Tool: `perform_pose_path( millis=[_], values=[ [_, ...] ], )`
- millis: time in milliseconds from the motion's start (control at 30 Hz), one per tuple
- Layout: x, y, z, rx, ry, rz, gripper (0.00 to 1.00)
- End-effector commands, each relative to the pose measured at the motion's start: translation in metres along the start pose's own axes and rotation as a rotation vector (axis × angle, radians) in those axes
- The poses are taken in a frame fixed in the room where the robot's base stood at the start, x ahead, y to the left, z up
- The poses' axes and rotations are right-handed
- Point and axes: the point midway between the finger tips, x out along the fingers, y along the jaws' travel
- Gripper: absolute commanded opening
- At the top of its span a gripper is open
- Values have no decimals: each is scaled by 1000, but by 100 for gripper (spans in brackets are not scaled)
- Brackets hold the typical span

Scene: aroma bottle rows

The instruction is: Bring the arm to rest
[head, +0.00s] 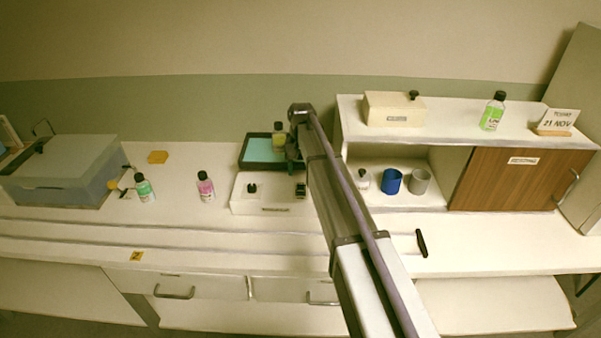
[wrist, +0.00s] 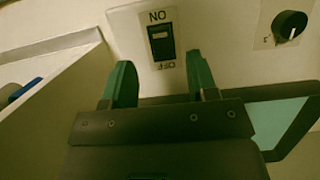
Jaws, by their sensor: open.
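My arm reaches across the bench from the lower right in the head view. My gripper (head: 294,163) is at its far end, behind a white box (head: 270,208) and beside a dark tray. In the wrist view my gripper (wrist: 160,82) has its two green fingers apart with nothing between them. A black rocker switch (wrist: 161,43) marked ON and OFF shows just beyond the fingertips, apart from them as far as I can tell. It also shows in the head view (head: 300,190). A black knob (wrist: 290,25) is on the same box.
The dark tray with a teal pad (head: 258,150) holds a yellowish bottle (head: 279,134) close to my gripper. A shelf unit (head: 385,157) stands right of my arm. Pink (head: 206,188) and green (head: 144,189) bottles stand left. The front bench strip is mostly clear.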

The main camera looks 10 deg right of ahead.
Motion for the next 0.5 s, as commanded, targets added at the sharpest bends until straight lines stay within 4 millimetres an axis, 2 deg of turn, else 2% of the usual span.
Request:
perform_pose_path(
  millis=[33,167,267,500],
  values=[
    [-27,0,3,0,0,0,53],
    [-50,0,2,0,0,0,53],
    [-55,0,1,0,0,0,53],
    [-52,0,0,0,0,0,53]
  ],
)
